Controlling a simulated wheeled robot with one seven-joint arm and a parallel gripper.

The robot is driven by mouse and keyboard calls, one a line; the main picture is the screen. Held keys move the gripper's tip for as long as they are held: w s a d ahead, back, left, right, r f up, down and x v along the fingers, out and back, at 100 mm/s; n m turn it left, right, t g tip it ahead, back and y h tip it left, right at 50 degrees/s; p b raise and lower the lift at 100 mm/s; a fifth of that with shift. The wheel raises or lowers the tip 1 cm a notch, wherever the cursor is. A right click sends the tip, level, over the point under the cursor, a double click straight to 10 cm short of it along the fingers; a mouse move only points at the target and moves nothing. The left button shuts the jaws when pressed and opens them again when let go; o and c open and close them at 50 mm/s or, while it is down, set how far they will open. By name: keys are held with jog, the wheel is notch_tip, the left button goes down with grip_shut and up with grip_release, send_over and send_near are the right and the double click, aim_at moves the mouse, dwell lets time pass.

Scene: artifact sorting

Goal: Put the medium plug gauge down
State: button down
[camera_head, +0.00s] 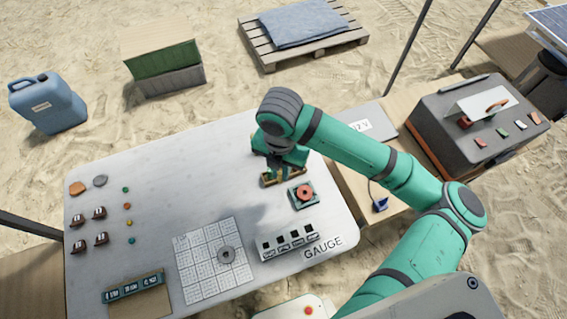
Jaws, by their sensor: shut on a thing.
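My gripper (284,174) points down over the right part of the light table (150,170), close above or at a small tan-and-dark tray-like piece. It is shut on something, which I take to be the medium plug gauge. The held thing is hidden by the gripper and too small to make out. A white block with several dark square openings (290,241) stands near the table's front right, beside the printed word GAUGE. I cannot tell whether the gripper touches the tan piece.
A green square base with a red ring (304,194) sits just right of and in front of my gripper. A grey ring (226,255) lies on a white grid sheet (200,280). A teal labelled strip (135,287) and several small pieces are at left. The table's middle is clear.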

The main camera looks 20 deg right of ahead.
jog(key=w+d+f, duration=0.1)
jog(key=w+f, duration=0.1)
jog(key=w+d+f, duration=0.1)
jog(key=w+f, duration=0.1)
jog(key=w+d+f, duration=0.1)
jog(key=w+f, duration=0.1)
jog(key=f, duration=0.1)
jog(key=shift+w+d, duration=0.1)
jog(key=shift+w, duration=0.05)
jog(key=shift+f, duration=1.5)
jog(key=shift+f, duration=0.2)
jog(key=c, duration=1.8)
grip_release()
jog(key=shift+o, duration=0.2)
jog(key=shift+r, duration=0.1)
